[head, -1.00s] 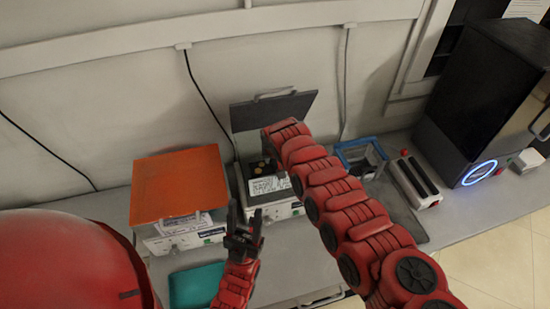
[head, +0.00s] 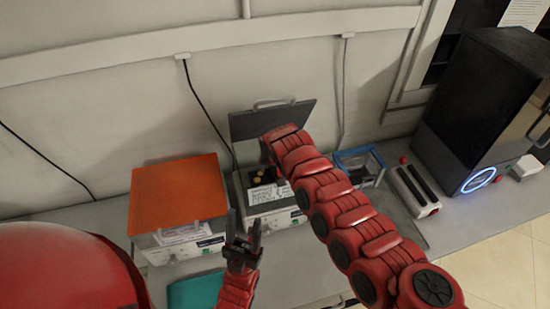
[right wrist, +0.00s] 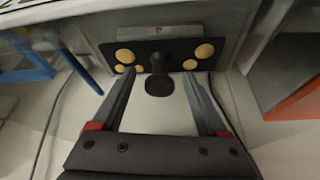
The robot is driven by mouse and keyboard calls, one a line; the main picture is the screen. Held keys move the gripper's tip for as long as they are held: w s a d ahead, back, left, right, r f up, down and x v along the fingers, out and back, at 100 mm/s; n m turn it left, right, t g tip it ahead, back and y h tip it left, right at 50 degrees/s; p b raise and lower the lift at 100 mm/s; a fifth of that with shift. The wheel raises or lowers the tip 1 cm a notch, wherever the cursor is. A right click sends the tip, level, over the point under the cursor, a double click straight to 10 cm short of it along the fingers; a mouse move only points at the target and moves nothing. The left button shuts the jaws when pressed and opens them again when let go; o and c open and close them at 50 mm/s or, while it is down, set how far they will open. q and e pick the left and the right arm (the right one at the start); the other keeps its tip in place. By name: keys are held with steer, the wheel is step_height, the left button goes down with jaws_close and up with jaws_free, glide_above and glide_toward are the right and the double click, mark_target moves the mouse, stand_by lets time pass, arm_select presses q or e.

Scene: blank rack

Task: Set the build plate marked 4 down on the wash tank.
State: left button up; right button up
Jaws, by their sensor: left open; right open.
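The build plate (right wrist: 133,48) is a dark plate with several tan discs and a black knobbed handle; a small mark on its label strip is too unclear to read. It lies at the middle machine (head: 285,219), a light box with a raised dark lid, which seems to be the wash tank. In the head view only a bit of the plate (head: 252,178) shows beside my arm. My right gripper (right wrist: 157,73) is open, its fingers on either side of the handle, apart from it. My left gripper (head: 245,219) is open and empty, in front of the machines.
An orange-lidded machine (head: 178,188) stands to the left, a blue frame (head: 357,158) to the right. Farther right are a white block with dark slots (head: 415,190) and a black machine with a glowing blue ring (head: 482,179). A teal item (head: 192,291) lies at the front.

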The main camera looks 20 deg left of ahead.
steer(key=b+v, duration=0.3)
steer(key=v, duration=0.6)
steer(key=shift+r, duration=0.4)
steer(key=shift+s+d, duration=0.1)
stand_by(0.5)
